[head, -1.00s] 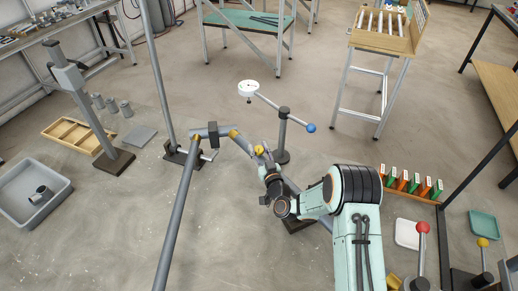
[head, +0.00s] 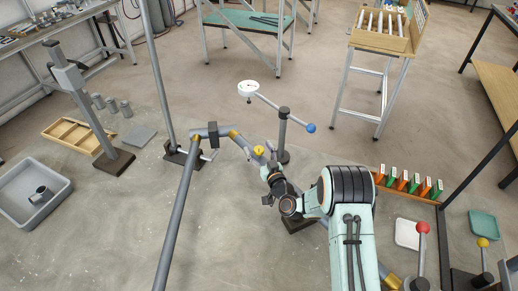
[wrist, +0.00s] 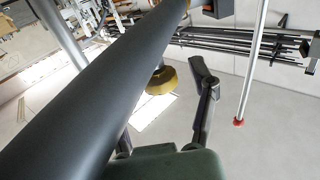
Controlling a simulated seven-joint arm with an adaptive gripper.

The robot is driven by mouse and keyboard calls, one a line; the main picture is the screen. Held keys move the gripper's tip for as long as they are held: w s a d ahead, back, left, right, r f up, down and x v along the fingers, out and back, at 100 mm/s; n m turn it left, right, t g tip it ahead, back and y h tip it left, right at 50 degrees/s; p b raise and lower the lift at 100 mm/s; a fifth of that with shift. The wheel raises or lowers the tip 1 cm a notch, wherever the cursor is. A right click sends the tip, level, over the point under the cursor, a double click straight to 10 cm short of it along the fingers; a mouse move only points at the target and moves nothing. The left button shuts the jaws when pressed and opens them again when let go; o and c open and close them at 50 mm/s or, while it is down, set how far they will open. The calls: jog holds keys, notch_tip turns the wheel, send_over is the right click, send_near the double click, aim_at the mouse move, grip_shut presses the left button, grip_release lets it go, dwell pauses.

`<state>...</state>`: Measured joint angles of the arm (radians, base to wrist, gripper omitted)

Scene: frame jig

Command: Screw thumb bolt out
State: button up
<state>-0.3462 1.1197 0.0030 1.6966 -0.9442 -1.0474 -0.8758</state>
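The thumb bolt, with a yellow knob (head: 259,151), sits on the grey tube frame (head: 182,200) near the middle of the head view. In the wrist view its yellow knob (wrist: 161,80) shows at the tube's edge, beyond my fingers and apart from them. My gripper (head: 268,172) is just below and right of the knob in the head view. It is open and nothing shows between its fingers. In the wrist view the right finger is clear, while the large dark tube (wrist: 95,90) hides most of the left one.
A grey bin (head: 35,192) lies far left. The floor in front of the frame is clear.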

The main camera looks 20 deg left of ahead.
aim_at(262, 153)
jog(key=v, duration=0.5)
jog(key=shift+s+d+f, duration=0.1)
jog(key=shift+d+f, duration=0.15)
jog(key=shift+d, duration=0.1)
jog(key=shift+s+d+f, duration=0.2)
jog(key=shift+d, duration=0.05)
jog(key=shift+s+d+r, duration=0.25)
jog(key=shift+s+r, duration=0.25)
jog(key=shift+s, duration=0.1)
